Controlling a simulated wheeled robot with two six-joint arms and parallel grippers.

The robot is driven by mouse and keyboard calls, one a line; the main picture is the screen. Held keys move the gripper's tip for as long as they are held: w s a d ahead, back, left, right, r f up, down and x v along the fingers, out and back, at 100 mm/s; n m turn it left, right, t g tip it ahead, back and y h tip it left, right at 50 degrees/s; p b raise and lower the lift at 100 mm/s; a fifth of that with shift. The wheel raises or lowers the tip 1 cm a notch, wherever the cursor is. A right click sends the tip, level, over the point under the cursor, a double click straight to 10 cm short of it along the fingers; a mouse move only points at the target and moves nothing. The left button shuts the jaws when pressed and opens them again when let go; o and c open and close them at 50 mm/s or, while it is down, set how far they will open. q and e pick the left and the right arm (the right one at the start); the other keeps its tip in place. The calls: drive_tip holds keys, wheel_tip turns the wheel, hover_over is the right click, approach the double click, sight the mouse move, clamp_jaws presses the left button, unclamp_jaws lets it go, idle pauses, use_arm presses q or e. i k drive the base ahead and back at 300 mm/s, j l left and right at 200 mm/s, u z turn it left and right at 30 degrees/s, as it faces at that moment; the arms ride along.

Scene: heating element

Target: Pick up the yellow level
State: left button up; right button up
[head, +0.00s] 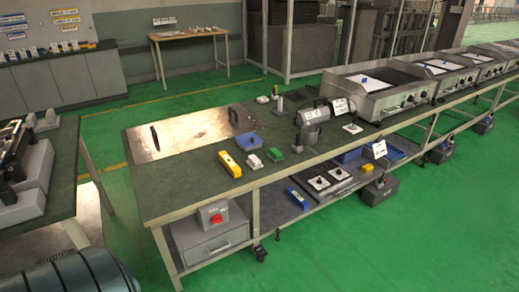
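The yellow level (230,164) lies on the dark green top of the long workbench (170,202), near its front edge and left of the middle. It is a short yellow bar, and nothing covers it. Neither of my grippers is in the head view.
Right of the level are a white-and-green block (254,161) and a green block (276,155). Behind it lies a shiny metal plate (185,133). Grey heating units (375,88) stand farther right. The lower shelf holds a blue-and-yellow item (297,197). Green floor is free in front.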

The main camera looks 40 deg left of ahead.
sight(232, 168)
drive_tip(key=i+l+u, duration=0.1)
drive_tip(key=i+u, duration=0.35)
drive_tip(key=i+l+u, duration=0.25)
drive_tip(key=i+u, duration=0.25)
drive_tip(key=i+l+u, duration=0.45)
drive_tip(key=k, duration=0.05)
